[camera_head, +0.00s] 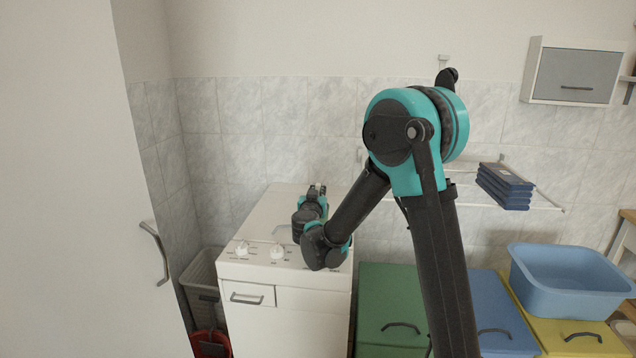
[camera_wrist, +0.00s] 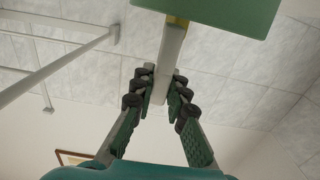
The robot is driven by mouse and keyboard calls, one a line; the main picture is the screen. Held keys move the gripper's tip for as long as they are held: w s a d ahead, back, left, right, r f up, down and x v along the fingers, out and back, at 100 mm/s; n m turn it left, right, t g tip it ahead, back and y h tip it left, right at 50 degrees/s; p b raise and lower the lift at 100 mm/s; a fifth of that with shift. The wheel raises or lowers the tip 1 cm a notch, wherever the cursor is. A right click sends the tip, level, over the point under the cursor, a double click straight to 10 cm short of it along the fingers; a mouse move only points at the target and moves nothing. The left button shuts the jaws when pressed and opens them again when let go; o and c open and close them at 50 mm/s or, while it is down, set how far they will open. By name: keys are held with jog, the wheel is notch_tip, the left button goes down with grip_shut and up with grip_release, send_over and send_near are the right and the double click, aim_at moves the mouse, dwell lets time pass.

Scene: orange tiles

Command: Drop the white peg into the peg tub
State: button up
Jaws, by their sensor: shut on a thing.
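My gripper (camera_head: 318,190) is over the white machine in the head view, pointing away toward the tiled wall. In the wrist view my gripper (camera_wrist: 160,92) is shut on a long pale bar, which I take as the white peg (camera_wrist: 168,65). The peg sticks out beyond the fingertips and has a yellowish part near its far end. Behind or against that end is a flat green panel (camera_wrist: 225,12), cut off by the frame; I cannot tell whether they touch. In the head view my arm largely hides the peg. I cannot make out the peg tub for certain in either view.
The white machine (camera_head: 290,292) with knobs stands below my gripper. Right of it are green (camera_head: 385,300), blue and yellow lidded bins, with a blue basin (camera_head: 570,285) on the yellow one. A wall rack (camera_head: 535,197) holds folded dark-blue cloths (camera_head: 505,187). A grey basket (camera_head: 203,280) stands left.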

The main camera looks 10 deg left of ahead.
jog(key=shift+f, duration=1.25)
jog(key=o, duration=0.8)
jog(key=s, duration=1.2)
jog(key=shift+a, duration=0.2)
jog(key=shift+s, duration=0.1)
